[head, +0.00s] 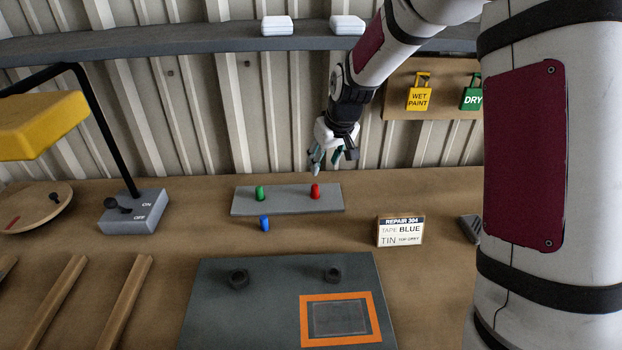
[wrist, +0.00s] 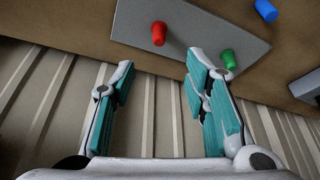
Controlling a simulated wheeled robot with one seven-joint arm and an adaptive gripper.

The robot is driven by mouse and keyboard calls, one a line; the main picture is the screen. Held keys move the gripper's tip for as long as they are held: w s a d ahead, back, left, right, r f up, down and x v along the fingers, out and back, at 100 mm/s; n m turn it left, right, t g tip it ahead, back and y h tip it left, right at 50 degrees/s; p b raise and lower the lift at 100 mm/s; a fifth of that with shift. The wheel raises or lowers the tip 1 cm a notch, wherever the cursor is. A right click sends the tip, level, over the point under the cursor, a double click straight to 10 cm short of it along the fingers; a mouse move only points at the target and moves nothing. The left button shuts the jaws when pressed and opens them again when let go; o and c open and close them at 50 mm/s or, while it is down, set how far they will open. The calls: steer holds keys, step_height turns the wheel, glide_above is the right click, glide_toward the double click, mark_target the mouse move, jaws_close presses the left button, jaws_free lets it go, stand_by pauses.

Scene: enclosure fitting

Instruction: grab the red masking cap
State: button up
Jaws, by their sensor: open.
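The red masking cap (head: 315,191) stands upright on the right part of a grey rectangular plate (head: 287,207) on the bench. In the wrist view the red cap (wrist: 159,33) lies ahead of the fingers, between their lines. A green cap (head: 260,193) stands on the left part of the same plate; in the wrist view the green cap (wrist: 228,59) is just past the right finger's tip. My gripper (head: 333,162) is open and empty. It hangs above and behind the plate, apart from the red cap.
A sign card (head: 401,231) stands to the right. A dark panel (head: 250,310) with two knobs and an orange frame lies in front. A lamp (head: 133,208) stands left. The corrugated wall is close behind my gripper.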

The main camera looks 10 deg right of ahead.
mark_target(316, 186)
steer(key=x, duration=1.3)
steer(key=shift+f+p, duration=0.3)
steer(key=shift+f, duration=0.15)
steer(key=c, duration=0.8)
